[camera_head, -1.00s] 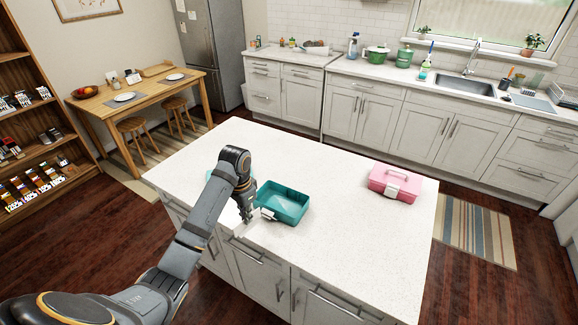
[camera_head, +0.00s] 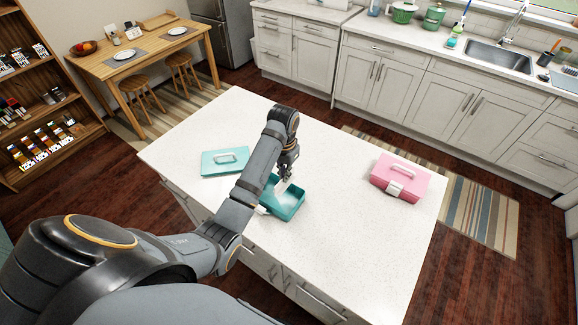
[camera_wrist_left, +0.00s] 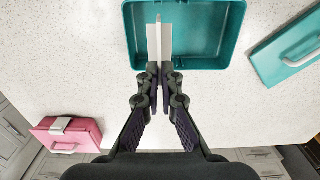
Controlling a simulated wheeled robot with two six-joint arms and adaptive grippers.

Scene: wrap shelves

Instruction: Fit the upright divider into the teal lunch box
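The open teal lunch box (camera_head: 290,212) stands on the white island; it also fills the top of the left wrist view (camera_wrist_left: 236,50). My left gripper (camera_head: 286,176) is over the box's far left part, pointing down. In the left wrist view its fingers (camera_wrist_left: 159,72) are closed together on the pale upright divider (camera_wrist_left: 153,42). The divider overlaps the box's inside near one wall; I cannot tell whether it touches the bottom. In the head view only a small pale part of it (camera_head: 281,187) shows below the fingers. My right gripper is not in view.
The teal lid (camera_head: 213,167) with its handle lies flat on the island, left of the box. A closed pink lunch box (camera_head: 408,175) stands at the right. The counter (camera_head: 345,240) between and in front is clear.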

